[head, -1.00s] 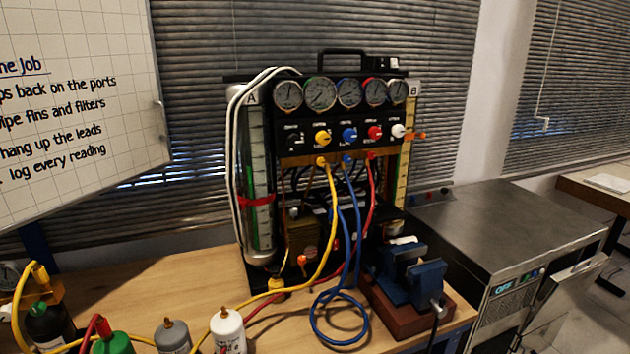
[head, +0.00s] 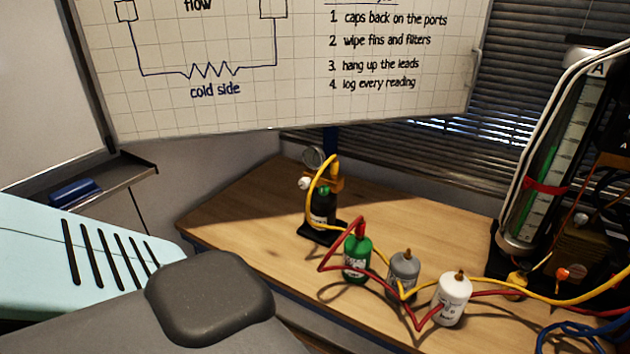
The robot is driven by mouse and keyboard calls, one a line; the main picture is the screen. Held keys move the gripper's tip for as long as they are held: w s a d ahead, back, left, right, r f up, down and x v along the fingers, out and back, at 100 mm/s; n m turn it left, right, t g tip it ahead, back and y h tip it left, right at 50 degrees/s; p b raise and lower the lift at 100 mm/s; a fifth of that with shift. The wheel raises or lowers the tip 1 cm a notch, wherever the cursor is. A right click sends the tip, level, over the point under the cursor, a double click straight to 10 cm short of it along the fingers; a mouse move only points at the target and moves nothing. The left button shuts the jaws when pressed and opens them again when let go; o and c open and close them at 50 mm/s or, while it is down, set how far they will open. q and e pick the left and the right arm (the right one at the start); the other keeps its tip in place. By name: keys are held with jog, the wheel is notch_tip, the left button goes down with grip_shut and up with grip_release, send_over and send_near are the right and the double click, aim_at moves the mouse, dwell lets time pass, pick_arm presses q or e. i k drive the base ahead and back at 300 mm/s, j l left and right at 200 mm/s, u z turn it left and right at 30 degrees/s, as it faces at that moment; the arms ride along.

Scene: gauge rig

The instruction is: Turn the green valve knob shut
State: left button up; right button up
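I cannot make out a green valve knob for certain. A small green part (head: 323,189) shows at the top of a black bottle (head: 322,210) at the back left of the bench, below a small gauge (head: 313,157) and a yellow hose. A green bottle (head: 357,262) stands to its right, with a red hose at its top. The gauge rig (head: 565,165) is cut off at the right edge; only its left cylinder side shows, and its knob row is out of view. Neither of my grippers is in view.
A grey bottle (head: 404,274) and a white bottle (head: 453,299) stand on the wooden bench (head: 260,215). Red and yellow hoses run across them toward the rig. A whiteboard (head: 280,80) hangs behind. The bench's left part is clear.

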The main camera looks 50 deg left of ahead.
aim_at(324, 190)
jog(key=u, duration=1.5)
